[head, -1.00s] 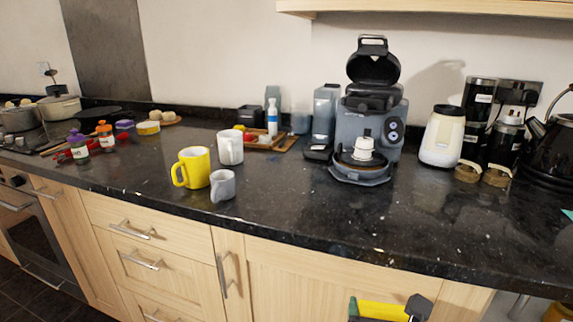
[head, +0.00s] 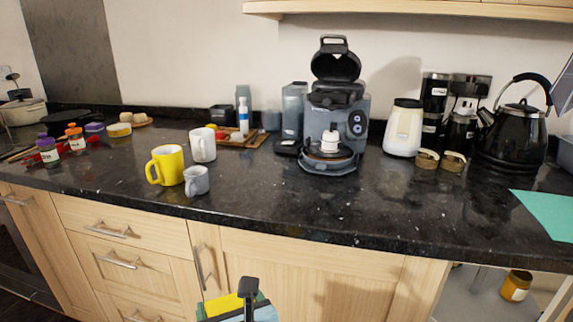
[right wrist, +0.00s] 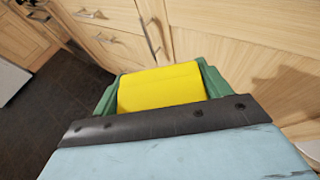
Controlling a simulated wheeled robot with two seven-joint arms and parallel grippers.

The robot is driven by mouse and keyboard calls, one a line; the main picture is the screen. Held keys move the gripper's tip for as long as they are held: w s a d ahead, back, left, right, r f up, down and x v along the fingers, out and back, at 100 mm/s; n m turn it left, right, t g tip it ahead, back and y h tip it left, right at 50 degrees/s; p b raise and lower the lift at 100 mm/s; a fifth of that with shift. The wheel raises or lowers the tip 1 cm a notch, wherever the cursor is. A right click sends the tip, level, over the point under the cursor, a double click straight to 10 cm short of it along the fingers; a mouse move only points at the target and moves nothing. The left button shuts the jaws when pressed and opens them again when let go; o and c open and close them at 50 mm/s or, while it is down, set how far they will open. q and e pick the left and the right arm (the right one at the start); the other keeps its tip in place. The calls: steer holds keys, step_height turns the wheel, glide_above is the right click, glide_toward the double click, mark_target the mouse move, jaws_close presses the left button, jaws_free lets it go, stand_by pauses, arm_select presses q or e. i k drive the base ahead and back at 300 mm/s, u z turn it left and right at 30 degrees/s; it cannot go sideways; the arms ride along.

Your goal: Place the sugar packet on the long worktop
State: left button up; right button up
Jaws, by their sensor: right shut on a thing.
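The sugar packet appears to be the plain yellow block (right wrist: 160,87) in my right gripper (right wrist: 158,80). In the right wrist view the green fingers stand on both sides of it, shut on it. In the head view the yellow packet (head: 220,306) shows at the bottom edge, partly hidden by the gripper. It is in front of the wooden cabinet fronts and below the worktop edge in the picture. The long worktop (head: 270,208) is dark speckled granite running across the head view. My left gripper is not in view.
A yellow mug (head: 168,166), a white mug (head: 203,146) and a grey mug (head: 196,181) stand left of centre. A coffee machine (head: 335,110) stands behind, with a kettle (head: 512,135) and a teal sheet (head: 545,212) to the right. The front middle of the worktop is clear.

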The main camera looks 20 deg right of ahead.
mark_target(442, 209)
steer(key=k, duration=0.5)
steer(key=z, duration=0.85)
steer(key=i, duration=0.5)
steer(key=u, duration=0.05)
